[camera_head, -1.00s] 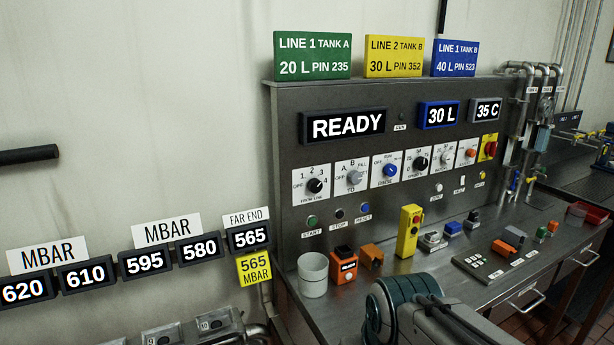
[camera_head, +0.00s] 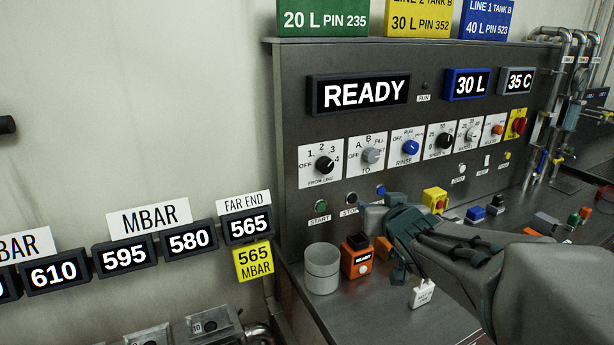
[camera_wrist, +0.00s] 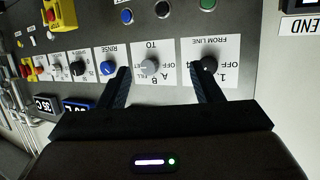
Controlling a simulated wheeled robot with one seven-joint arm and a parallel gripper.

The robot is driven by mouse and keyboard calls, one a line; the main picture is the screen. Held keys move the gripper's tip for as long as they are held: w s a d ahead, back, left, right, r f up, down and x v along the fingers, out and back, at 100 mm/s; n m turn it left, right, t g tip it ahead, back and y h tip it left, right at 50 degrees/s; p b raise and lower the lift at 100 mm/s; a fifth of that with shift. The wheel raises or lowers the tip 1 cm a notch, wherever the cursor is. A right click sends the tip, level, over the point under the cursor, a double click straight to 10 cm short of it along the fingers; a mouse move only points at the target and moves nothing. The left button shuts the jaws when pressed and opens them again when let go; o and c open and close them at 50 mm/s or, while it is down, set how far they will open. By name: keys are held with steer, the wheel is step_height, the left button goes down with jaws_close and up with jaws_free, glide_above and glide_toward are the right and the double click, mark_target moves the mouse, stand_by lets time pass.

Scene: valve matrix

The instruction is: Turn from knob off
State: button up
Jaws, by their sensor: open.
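The FROM LINE knob (camera_head: 324,165) is a round black knob on a white plate marked OFF, 1, 2, 3, 4, at the left of the panel's knob row. Its pointer seems to face the 3–4 side, but is small. In the wrist view, which is upside down, the knob (camera_wrist: 209,65) is near the right fingertip. My gripper (camera_head: 383,240) is in front of the panel, below and right of the knob. In the wrist view my gripper (camera_wrist: 160,78) is open and empty, its fingers spanning from beside the blue knob to the FROM LINE plate.
The grey TO knob (camera_head: 373,155) and blue RINSE knob (camera_head: 410,147) are right of the FROM LINE knob. START (camera_head: 321,206) is a green button below. The READY display (camera_head: 358,93) is above.

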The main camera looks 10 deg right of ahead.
mark_target(327, 167)
steer(key=w+a+n+t+y, duration=0.1)
steer(key=w+a+y, duration=0.1)
steer(key=w, duration=0.3)
steer(key=w+a+r+n+t+y, duration=0.1)
steer(key=w+a+y, duration=0.1)
steer(key=w, duration=0.3)
steer(key=w+a+r+n+y+b, duration=0.1)
steer(key=w+a+y, duration=0.1)
steer(key=w, duration=0.4)
steer(key=shift+w+a+t+y, duration=0.1)
steer(key=shift+a+t+y, duration=0.25)
steer(key=shift+a, duration=0.5)
steer(key=c, duration=1)
